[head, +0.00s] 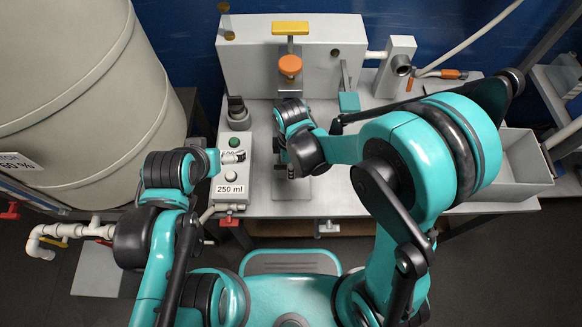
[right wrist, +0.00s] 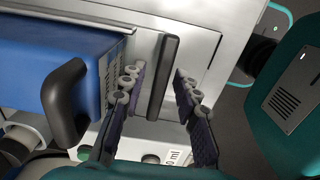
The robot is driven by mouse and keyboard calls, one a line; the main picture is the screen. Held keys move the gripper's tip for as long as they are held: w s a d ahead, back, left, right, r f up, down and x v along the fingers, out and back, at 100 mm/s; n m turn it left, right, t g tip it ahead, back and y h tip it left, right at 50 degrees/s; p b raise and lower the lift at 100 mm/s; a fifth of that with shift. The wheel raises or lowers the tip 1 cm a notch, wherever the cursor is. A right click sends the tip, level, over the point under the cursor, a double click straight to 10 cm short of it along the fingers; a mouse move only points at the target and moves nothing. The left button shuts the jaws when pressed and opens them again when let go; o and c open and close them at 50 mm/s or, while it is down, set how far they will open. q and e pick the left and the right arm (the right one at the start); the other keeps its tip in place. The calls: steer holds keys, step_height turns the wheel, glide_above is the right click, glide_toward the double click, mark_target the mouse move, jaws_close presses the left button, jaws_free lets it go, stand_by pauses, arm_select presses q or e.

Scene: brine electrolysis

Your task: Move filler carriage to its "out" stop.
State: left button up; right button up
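In the right wrist view, a black bar handle (right wrist: 164,78) stands over a grey metal plate (right wrist: 198,52). My right gripper (right wrist: 160,74) is open, with one finger on each side of this bar; I see gaps on both sides. To the left is a blue box (right wrist: 45,62) with side vents and its own black handle (right wrist: 66,100). I cannot tell which of these parts is the filler carriage. In the head view, my right gripper (head: 286,158) is low over the bench and its arm hides much there.
A grey cabinet (head: 240,70) with a yellow handle (head: 290,28) and an orange knob (head: 290,66) stands at the back of the bench. A large tank (head: 80,90) is at the left. A grey bin (head: 527,165) is at the right. A "250 ml" label is on the button box.

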jaws_close()
steer(key=s, duration=1.2)
steer(key=shift+s, duration=0.25)
jaws_free()
steer(key=shift+s, duration=0.1)
